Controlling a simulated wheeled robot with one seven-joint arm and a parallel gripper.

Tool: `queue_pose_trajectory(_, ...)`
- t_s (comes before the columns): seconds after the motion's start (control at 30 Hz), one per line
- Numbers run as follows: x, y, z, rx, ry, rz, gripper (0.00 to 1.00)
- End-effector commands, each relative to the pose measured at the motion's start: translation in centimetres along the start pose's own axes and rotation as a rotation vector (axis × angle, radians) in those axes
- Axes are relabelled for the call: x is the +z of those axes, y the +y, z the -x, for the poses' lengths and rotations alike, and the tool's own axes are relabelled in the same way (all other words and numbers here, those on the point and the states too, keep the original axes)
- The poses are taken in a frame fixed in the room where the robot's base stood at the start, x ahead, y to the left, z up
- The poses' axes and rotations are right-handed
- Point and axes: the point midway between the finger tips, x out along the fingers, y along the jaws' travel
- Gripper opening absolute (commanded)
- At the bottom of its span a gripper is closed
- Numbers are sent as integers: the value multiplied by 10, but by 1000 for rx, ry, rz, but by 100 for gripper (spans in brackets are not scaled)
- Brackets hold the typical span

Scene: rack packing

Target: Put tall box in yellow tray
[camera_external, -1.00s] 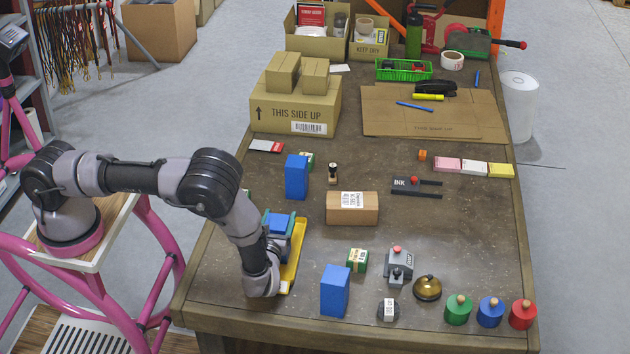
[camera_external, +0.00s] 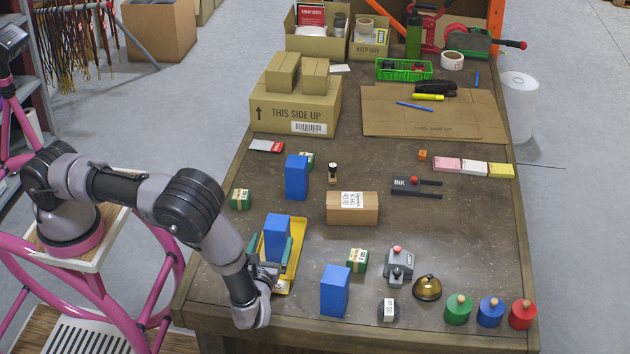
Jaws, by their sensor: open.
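A tall blue box (camera_external: 277,231) stands in the yellow tray (camera_external: 297,246) at the left front of the table. My gripper (camera_external: 271,255) is low at the near side of this box. Its teal fingers are apart, one to the left and one to the right of the box's lower part. Whether they touch the box cannot be told. My wrist and fingers hide part of the tray. Two similar tall blue boxes stand on the bare table: one farther back (camera_external: 296,177) and one to the right of the tray (camera_external: 335,291).
A small green box (camera_external: 241,199) stands behind the tray to the left. A brown carton (camera_external: 352,208) lies behind and to the right. A second green box (camera_external: 357,260), a grey device (camera_external: 398,266) and a bell (camera_external: 427,288) stand to the right. The table centre has free room.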

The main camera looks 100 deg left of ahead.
Motion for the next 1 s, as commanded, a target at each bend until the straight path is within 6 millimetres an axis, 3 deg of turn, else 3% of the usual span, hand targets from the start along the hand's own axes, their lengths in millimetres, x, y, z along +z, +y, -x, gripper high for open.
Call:
queue_pose_trajectory(0.1, 0, 0, 12, -1, 1, 1, 100)
queue_pose_trajectory(0.3, 1, 0, 17, 2, 2, 2, 100)
queue_pose_trajectory(0.43, 16, -1, 18, 34, 34, 36, 100)
queue_pose_trajectory(0.67, 95, 8, 25, 202, 228, 218, 100)
queue_pose_trajectory(1.0, 215, 50, 45, 417, 587, 536, 100)
